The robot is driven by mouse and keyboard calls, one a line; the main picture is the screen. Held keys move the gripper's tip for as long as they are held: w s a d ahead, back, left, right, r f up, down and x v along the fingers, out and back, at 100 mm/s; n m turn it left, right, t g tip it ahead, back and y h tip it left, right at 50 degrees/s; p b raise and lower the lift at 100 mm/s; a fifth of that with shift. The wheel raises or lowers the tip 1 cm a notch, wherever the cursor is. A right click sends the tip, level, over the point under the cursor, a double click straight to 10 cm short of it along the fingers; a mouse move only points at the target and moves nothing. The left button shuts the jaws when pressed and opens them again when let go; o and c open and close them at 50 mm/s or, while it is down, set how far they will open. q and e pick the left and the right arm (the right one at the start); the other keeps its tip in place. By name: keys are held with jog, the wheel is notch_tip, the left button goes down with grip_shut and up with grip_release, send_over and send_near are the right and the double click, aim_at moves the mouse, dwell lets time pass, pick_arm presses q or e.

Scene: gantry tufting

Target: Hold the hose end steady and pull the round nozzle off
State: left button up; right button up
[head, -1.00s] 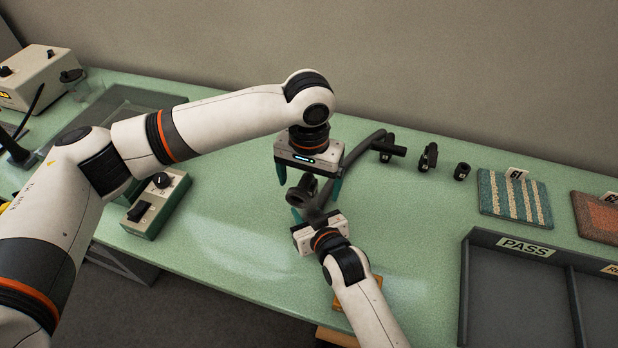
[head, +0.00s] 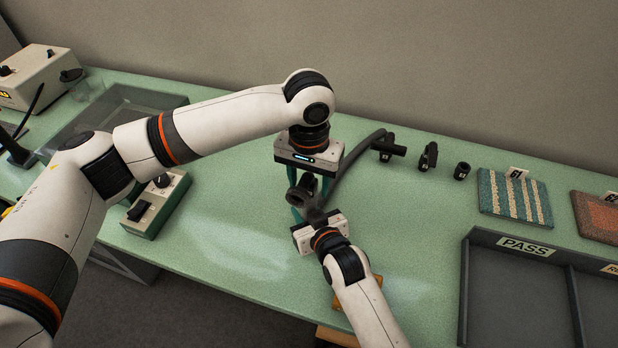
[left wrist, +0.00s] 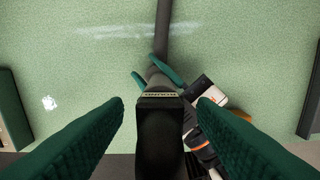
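The black round nozzle (head: 299,193) sits on the end of the dark grey hose (head: 357,155). In the left wrist view the nozzle (left wrist: 160,135) has a lettered band and stands between my left fingers. My left gripper (head: 308,186) is over it from above, partly closed but still open, with a gap on each side of the nozzle. My right gripper (head: 308,212) comes from the front and appears shut on the hose just behind the nozzle. In the left wrist view its green fingers (left wrist: 154,78) lie at both sides of the hose.
Several black fittings, among them a T-shaped one (head: 388,149) and a short cylinder (head: 462,171), stand at the back. Carpet samples (head: 514,198) and a grey PASS tray (head: 465,290) are at right. A switch box (head: 157,206) stands at left. The bench between is clear.

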pick_arm(q)
grip_shut()
jog(key=shift+r, duration=3)
jog(key=c, duration=0.6)
grip_release()
jog(key=shift+c, duration=1.4)
grip_shut()
pick_arm(e)
jog(key=o, duration=1.2)
jog(key=shift+o, duration=0.2)
